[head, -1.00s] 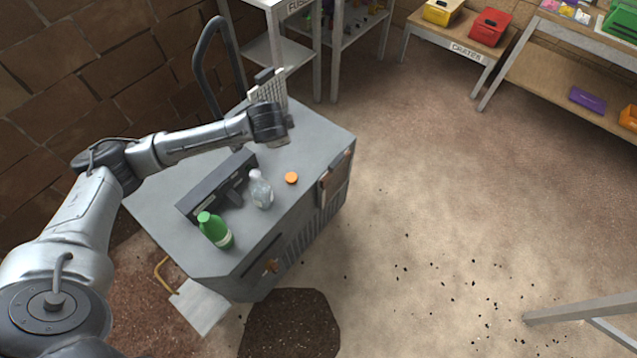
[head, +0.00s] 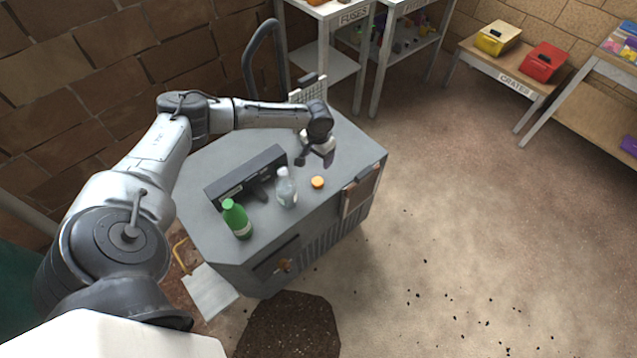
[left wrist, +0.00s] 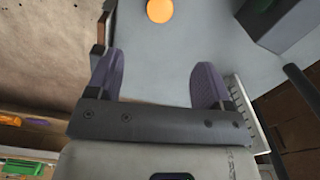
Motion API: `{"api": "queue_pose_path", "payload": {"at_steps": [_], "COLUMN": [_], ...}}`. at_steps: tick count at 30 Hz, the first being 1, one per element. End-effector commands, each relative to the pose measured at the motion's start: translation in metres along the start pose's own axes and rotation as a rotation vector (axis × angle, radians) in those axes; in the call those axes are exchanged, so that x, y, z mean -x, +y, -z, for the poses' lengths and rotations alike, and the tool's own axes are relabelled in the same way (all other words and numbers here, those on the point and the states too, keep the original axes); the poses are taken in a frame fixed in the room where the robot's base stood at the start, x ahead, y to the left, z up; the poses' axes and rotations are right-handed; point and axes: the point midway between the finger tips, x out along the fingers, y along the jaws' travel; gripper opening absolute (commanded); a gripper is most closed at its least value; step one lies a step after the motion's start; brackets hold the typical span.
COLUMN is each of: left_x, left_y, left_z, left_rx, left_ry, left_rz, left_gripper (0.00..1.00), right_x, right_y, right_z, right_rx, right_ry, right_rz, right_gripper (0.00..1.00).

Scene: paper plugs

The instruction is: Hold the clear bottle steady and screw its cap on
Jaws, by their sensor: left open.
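The clear bottle (head: 286,190) stands upright on the grey cabinet top (head: 205,165), in front of a dark raised block. Its top looks pale, and I cannot make out its thread. An orange cap (head: 317,182) lies on the cabinet top just right of the bottle, apart from it. In the left wrist view the orange cap (left wrist: 160,10) shows at the top edge, beyond the fingertips. My left gripper (head: 316,160) is open and empty, above the cabinet top behind the cap. Its two purple fingers (left wrist: 158,75) are spread wide in the wrist view. My right gripper does not show.
A green bottle (head: 236,219) stands left of the clear bottle, close by. The dark block (head: 245,178) lies behind both bottles. A grey mesh rack (head: 308,90) and a black handle rise at the cabinet's back. Shelves and a crate bench stand beyond.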

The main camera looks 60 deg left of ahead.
Motion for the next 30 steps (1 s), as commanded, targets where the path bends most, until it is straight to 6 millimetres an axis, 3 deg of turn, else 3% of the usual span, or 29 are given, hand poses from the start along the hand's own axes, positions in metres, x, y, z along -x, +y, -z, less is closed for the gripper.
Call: {"api": "queue_pose_path", "payload": {"at_steps": [7, 21, 30], "left_x": [-0.004, -0.074, -0.086], "left_y": [0.000, 0.000, 0.000], "left_z": [0.000, 0.000, 0.000], "left_rx": [-0.002, -0.002, -0.003], "left_ry": [-0.001, -0.001, 0.000], "left_rz": [0.001, 0.001, 0.001], "left_gripper": [0.74, 0.74, 0.74], "right_x": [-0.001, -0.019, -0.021], "right_y": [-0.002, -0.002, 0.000], "right_z": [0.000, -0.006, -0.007], "right_rx": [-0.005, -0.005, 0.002], "right_ry": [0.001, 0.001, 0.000], "right_rz": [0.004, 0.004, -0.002], "right_gripper": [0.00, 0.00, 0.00]}}
